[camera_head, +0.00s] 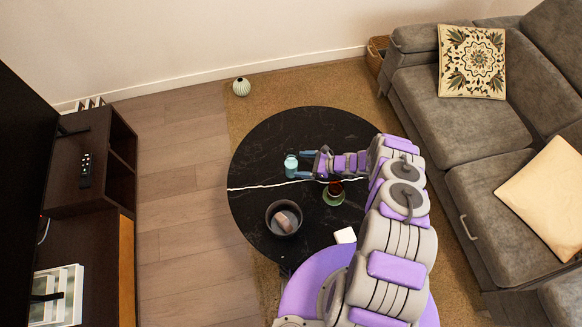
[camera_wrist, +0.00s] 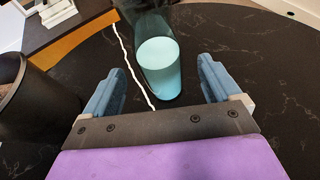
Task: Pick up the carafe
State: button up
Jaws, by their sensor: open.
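The carafe (camera_head: 291,166) is a small teal vessel standing on the round black table (camera_head: 275,135). In the wrist view the carafe (camera_wrist: 158,62) is dark clear glass with a light blue area inside, and it stands ahead of my gripper, between the lines of its fingers. My gripper (camera_head: 302,164) is open, with its blue fingertips close to the carafe's right side in the head view. In the wrist view my gripper (camera_wrist: 158,82) has one finger on each side, with clear gaps to the glass.
A dark bowl (camera_head: 270,217) with something pinkish inside stands nearby on the table. A cup with dark red contents (camera_head: 335,188) sits on a green saucer (camera_head: 333,200) below my wrist. A white block (camera_head: 345,235) lies near the edge. A white line crosses the tabletop. The far tabletop is clear.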

aim_at(291, 164)
jog(key=shift+b+x, duration=0.95)
jog(key=shift+x, duration=1.3)
jog(key=shift+w+a+f, duration=0.1)
jog(key=shift+a, duration=0.45)
jog(key=c, duration=1.4)
